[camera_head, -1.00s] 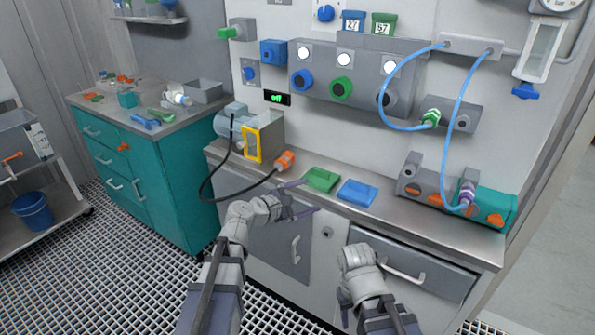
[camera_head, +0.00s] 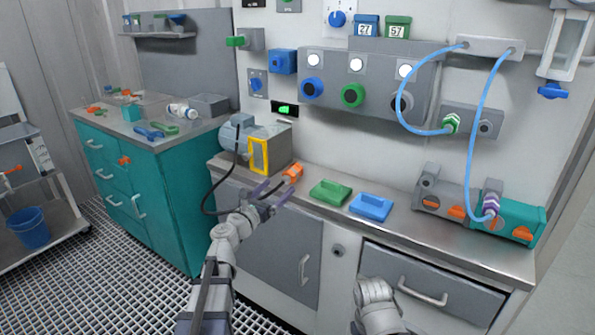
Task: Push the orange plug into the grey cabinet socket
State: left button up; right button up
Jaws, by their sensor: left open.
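The orange plug (camera_head: 293,172) lies on the steel counter, at the end of a black cable (camera_head: 204,198) that loops over the counter's front edge. My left gripper (camera_head: 277,183) is open, its two purple fingers pointing at the plug from the front left. The fingertips are close to the plug; I cannot tell whether they touch it. A round grey socket (camera_head: 338,250) is on the cabinet front below the counter, right of the left door. My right gripper (camera_head: 372,305) is low at the bottom of the picture, in front of the drawer; its jaw state is unclear.
A grey pump with a yellow frame (camera_head: 259,155) stands behind the plug. A green tray (camera_head: 330,193) and a blue tray (camera_head: 370,206) lie to the plug's right. A teal drawer cabinet (camera_head: 170,200) stands at left. Blue hoses hang on the right wall panel.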

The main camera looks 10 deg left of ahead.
aim_at(291, 175)
pick_arm(q)
jog(key=shift+w, duration=0.1)
jog(key=shift+x, duration=4.4)
jog(key=shift+d, duration=0.1)
grip_shut()
jog(key=shift+v, duration=3.15)
jog(key=shift+r, duration=0.15)
